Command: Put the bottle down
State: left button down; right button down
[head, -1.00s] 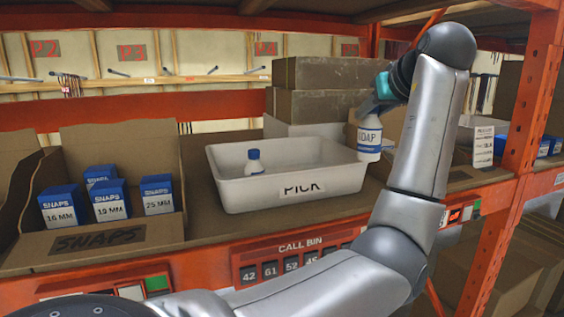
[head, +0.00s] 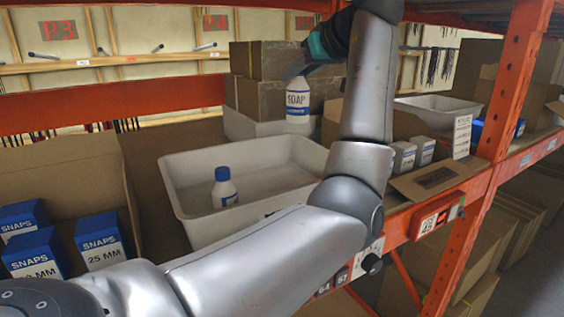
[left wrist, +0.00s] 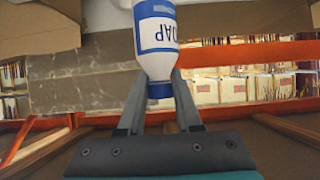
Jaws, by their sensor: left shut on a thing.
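A white bottle with a blue SOAP label (head: 298,99) is held upright in the air by my left gripper (head: 301,72), above the back right part of the shelf. In the left wrist view the bottle (left wrist: 156,40) shows upside down, with its neck and blue cap between the two grey fingers of the gripper (left wrist: 160,88). A second white bottle with a blue cap (head: 224,190) stands inside the white bin (head: 176,199). My left forearm hides the bin's right front part. My right gripper is not in view.
A cardboard box of blue SNAPS cartons (head: 100,242) is left of the bin. Brown boxes (head: 262,60) are stacked behind it. A cardboard box (head: 440,180) with small white cartons is to the right, near an orange post (head: 505,95).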

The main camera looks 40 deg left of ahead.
pick_arm(q)
notch_tip(320, 180, down, 17)
jog(key=p, duration=0.2)
jog(key=shift+r, duration=0.15)
dwell(0.3)
jog(key=c, duration=0.6)
grip_release()
jog(key=b+v, duration=0.3)
jog(key=v, duration=0.9)
